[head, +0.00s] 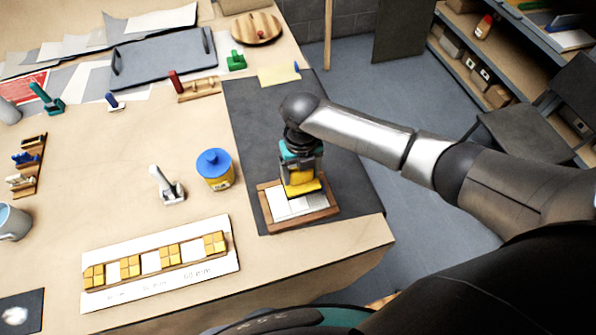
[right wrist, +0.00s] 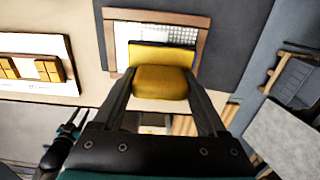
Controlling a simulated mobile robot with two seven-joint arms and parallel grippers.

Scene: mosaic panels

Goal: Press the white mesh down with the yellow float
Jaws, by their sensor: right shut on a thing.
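The white mesh (head: 288,206) lies inside a wooden frame (head: 268,219) on the dark mat at the table's right side. It shows as a white grid in the right wrist view (right wrist: 182,35). My right gripper (head: 302,175) is shut on the yellow float (head: 303,188), also seen in the right wrist view (right wrist: 160,80). The float is over the back part of the framed mesh and hides some of it. I cannot tell whether it touches the mesh.
A blue-lidded yellow jar (head: 215,170) and a white-grey tool (head: 167,185) stand left of the frame. A white strip with yellow tile blocks (head: 160,262) lies at the front. The dark mat (head: 252,120) is clear behind the frame.

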